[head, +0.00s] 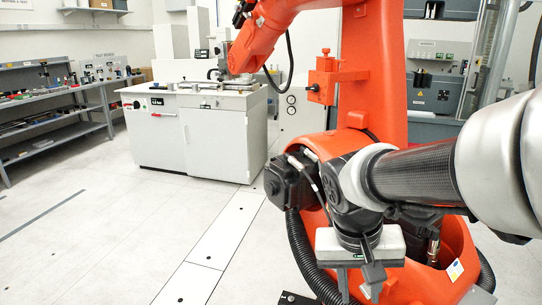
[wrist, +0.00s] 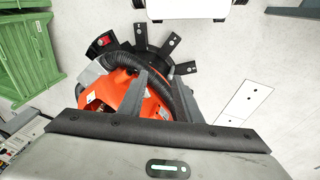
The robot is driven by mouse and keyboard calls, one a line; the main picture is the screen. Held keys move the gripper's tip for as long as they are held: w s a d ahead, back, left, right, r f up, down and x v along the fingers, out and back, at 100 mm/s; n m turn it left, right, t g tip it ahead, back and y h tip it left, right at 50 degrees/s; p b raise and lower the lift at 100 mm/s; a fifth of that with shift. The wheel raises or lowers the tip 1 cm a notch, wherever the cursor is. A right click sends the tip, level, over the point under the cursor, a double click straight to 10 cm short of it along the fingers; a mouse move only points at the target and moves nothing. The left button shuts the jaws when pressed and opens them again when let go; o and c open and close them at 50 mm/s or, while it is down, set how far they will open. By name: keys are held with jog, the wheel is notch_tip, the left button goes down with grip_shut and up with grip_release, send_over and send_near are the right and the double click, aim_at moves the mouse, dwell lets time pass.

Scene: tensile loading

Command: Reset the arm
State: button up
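My arm reaches in from the right of the head view, with a silver link and a dark carbon tube. My gripper (head: 360,286) hangs at its end, pointing down, in front of the orange industrial robot's base. In the wrist view the two dark fingers of my gripper (wrist: 160,82) stand apart with nothing held between them. Below them lie the orange base and a black corrugated hose; their exact distance from the fingers cannot be told.
The large orange robot (head: 385,75) stands close behind my gripper. A white machine cabinet (head: 215,130) stands behind, and shelves (head: 55,105) line the left. Green crates (wrist: 25,55) show at the left of the wrist view. The floor (head: 110,225) at left is clear.

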jog(key=s+a+r+n+t+y, duration=0.2)
jog(key=s+r+t, duration=0.2)
jog(key=s+r, duration=0.25)
notch_tip(320, 180, up, 18)
jog(key=p, duration=1.7)
jog(key=shift+w, duration=0.45)
jog(key=shift+f, duration=0.1)
